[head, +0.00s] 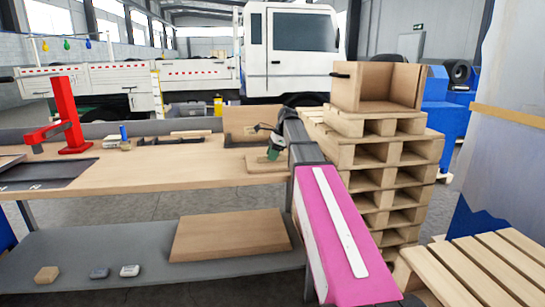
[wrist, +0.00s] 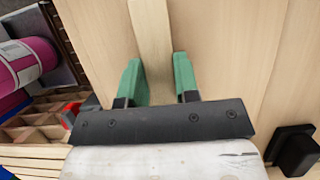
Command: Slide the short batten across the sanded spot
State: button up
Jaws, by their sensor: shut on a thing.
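My gripper (wrist: 158,62) has two green fingers, one on each side of a pale wooden strip, the short batten (wrist: 151,25). The gripper is shut on it. The batten runs away from me toward the top of the wrist view, over a pale wooden surface. In the head view my gripper (head: 273,154) is at the right end of the workbench, above a low wooden board (head: 255,166) and before an upright board. The batten is too small or hidden to make out there. I cannot pick out the sanded spot in either view.
The workbench (head: 140,175) carries a red press (head: 68,120) at the left and dark and wooden strips behind its middle. Stacked pallets (head: 372,150) with an open wooden box (head: 375,85) stand to the right. The bench's front middle is clear.

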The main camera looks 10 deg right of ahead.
jog(key=shift+w, duration=3.3)
jog(key=o, duration=1)
jog(key=v, duration=1.2)
